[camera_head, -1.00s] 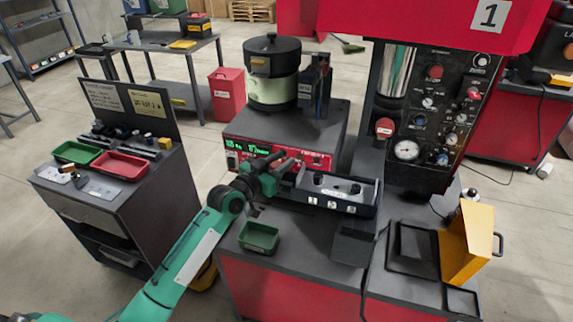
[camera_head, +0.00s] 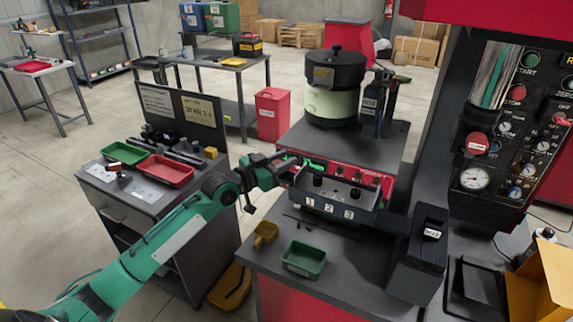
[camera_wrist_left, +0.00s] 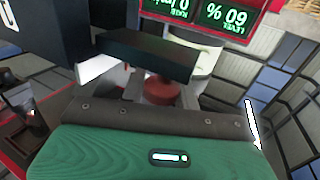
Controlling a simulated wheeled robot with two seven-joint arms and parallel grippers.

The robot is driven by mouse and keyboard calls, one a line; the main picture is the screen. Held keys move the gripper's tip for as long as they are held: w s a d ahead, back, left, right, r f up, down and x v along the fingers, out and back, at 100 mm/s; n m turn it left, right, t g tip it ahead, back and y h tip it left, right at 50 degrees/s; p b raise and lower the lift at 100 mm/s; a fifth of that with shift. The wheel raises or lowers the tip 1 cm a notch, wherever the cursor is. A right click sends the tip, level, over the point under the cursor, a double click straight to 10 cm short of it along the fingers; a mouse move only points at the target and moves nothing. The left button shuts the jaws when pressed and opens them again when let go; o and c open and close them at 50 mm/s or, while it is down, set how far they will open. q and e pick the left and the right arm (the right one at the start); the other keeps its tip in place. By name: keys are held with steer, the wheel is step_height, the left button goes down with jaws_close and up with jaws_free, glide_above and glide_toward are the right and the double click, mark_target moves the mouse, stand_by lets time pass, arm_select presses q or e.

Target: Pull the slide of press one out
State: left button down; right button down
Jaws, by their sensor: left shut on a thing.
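The press stands at the right of the head view with its black control panel (camera_head: 512,130) and round gauge (camera_head: 474,178). A dark slide (camera_head: 335,193) with nests marked 1, 2 and 3 and black knobs reaches out leftward in front of the bowl feeder's red control box (camera_head: 385,182). My left gripper (camera_head: 287,166) is at the slide's left end, shut on its handle; the fingertips and handle are hard to make out. In the wrist view, a dark bar (camera_wrist_left: 145,55) and a red part (camera_wrist_left: 160,88) lie ahead of my gripper. My right gripper is not in view.
A green tray (camera_head: 303,259) and a yellow scoop (camera_head: 265,233) lie on the bench in front of the slide. A labelled dark box (camera_head: 430,222) stands at the slide's right. The bowl feeder (camera_head: 334,95) is behind. A side cart (camera_head: 125,208) holds green and red trays.

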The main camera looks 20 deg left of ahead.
arm_select(q)
steer(key=shift+a+r, duration=0.1)
steer(key=shift+a, duration=0.05)
steer(key=c, duration=1.4)
jaws_free()
steer(key=o, duration=0.3)
steer(key=shift+a, duration=0.1)
steer(key=shift+o, duration=0.2)
steer(key=shift+a, duration=0.1)
steer(key=shift+s, duration=0.1)
steer(key=shift+s, duration=0.2)
steer(key=b+v, duration=0.4)
steer(key=v, duration=0.9)
steer(key=shift+s+a, duration=0.1)
